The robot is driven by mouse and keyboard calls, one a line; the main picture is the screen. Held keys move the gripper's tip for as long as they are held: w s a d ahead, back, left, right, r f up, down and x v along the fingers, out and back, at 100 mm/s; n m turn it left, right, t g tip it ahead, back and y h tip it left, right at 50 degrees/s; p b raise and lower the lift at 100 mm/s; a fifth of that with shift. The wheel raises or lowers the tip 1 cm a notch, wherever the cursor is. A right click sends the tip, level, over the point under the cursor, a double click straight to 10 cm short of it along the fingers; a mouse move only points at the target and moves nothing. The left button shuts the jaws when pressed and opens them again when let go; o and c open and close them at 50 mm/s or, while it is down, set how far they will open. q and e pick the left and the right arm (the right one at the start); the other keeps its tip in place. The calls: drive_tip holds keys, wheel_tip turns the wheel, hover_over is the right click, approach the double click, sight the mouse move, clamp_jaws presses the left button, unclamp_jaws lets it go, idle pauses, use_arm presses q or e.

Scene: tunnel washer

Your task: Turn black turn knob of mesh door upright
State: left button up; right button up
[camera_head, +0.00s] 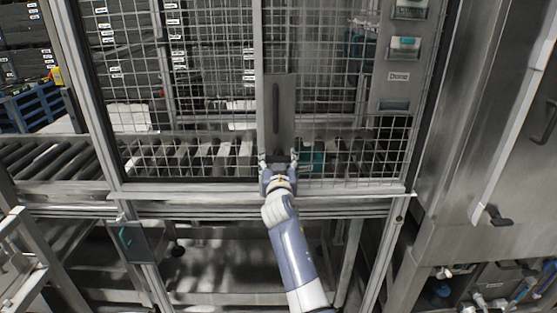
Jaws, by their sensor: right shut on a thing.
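The mesh door (262,197) fills the middle of the view, with wire mesh on both sides of an upright grey post. A tall grey latch plate (281,95) with a dark vertical slot sits on the post. My right gripper (278,159) is at the lower end of this plate, its fingers on either side, shut on the black turn knob. The knob is mostly hidden by the gripper, so I cannot tell its angle. My right arm comes up from the bottom of the view. My left gripper is not in view.
Behind the mesh runs a roller conveyor (75,160), which continues to the left. A grey control panel (402,60) is behind the mesh at upper right. A large steel cabinet (470,140) with handles stands close on the right. A metal rail (22,250) is at lower left.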

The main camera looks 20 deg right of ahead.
drive_tip(key=shift+n, duration=0.9)
drive_tip(key=n, duration=0.2)
drive_tip(key=shift+n, duration=0.3)
drive_tip(key=n, duration=0.3)
drive_tip(key=shift+n, duration=0.3)
drive_tip(key=n+p, duration=0.1)
drive_tip(key=n, duration=0.3)
drive_tip(key=shift+r, duration=0.15)
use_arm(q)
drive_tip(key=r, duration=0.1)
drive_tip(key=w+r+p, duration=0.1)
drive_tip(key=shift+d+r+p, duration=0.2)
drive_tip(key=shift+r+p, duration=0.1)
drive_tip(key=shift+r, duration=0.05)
use_arm(e)
drive_tip(key=n, duration=0.5)
drive_tip(key=shift+n, duration=0.4)
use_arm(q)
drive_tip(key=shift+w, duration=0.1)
use_arm(e)
drive_tip(key=shift+w, duration=0.1)
drive_tip(key=o, duration=1.1)
drive_tip(key=shift+c, duration=0.2)
drive_tip(key=shift+d+f, duration=0.1)
drive_tip(key=shift+f, duration=0.1)
